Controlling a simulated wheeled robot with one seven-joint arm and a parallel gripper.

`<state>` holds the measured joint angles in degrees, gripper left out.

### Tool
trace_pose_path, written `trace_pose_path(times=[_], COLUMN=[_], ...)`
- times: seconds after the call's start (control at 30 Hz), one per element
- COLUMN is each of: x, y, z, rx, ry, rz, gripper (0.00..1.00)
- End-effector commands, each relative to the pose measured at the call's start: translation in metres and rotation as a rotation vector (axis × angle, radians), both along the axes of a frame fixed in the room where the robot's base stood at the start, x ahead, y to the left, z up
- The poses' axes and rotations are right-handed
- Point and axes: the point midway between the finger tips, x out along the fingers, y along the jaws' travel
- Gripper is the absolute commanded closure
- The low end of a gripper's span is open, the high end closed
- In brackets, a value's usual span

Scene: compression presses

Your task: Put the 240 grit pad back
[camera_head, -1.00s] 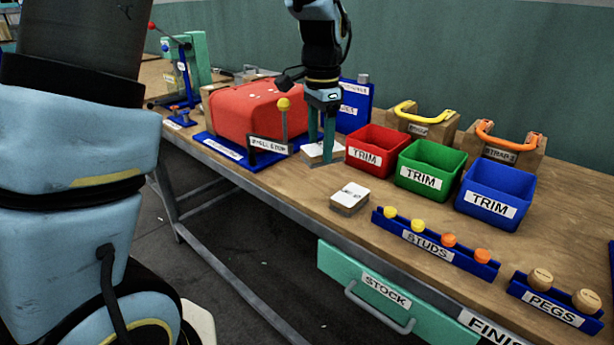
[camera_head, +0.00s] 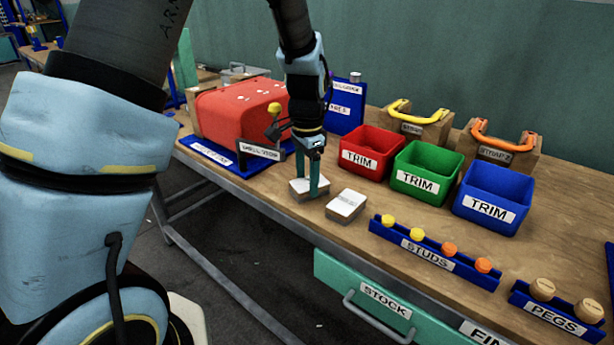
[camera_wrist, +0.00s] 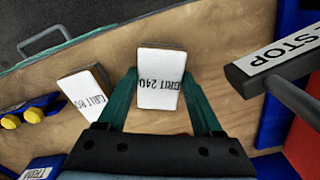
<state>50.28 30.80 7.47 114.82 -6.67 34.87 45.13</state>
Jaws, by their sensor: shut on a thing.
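The 240 grit pad (camera_wrist: 160,62) is a pale block with a white top reading GRIT 240. It sits between the two teal fingers of my gripper (camera_wrist: 160,82), which is shut on it. In the head view the held pad (camera_head: 299,187) is near the front edge of the bench, at or just above the top; I cannot tell if it touches. My gripper (camera_head: 314,186) points down there. A second grit pad (camera_head: 346,205) lies on the bench just to the right, apart from the held one. Its label (camera_wrist: 88,92) is partly readable in the wrist view.
A red shell (camera_head: 235,112) on a blue base with a SHELL STOP bar (camera_head: 259,152) stands to the left. Red (camera_head: 371,150), green (camera_head: 427,172) and blue (camera_head: 493,197) TRIM bins stand to the right. A STUDS rack (camera_head: 436,248) lies in front of them.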

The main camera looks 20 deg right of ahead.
Motion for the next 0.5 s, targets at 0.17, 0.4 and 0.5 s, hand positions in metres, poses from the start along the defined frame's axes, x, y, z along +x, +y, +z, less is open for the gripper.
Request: trace_pose_path(times=[0.17, 0.4, 0.5], x=[0.0002, 0.0006, 0.0005], y=[-0.0003, 0.0000, 0.0000], z=[-0.0014, -0.0044, -0.0039], rx=[-0.002, -0.001, -0.001], ry=[-0.001, -0.001, -0.001], rz=[0.000, 0.001, 0.001], gripper=[0.93, 0.30, 0.19])
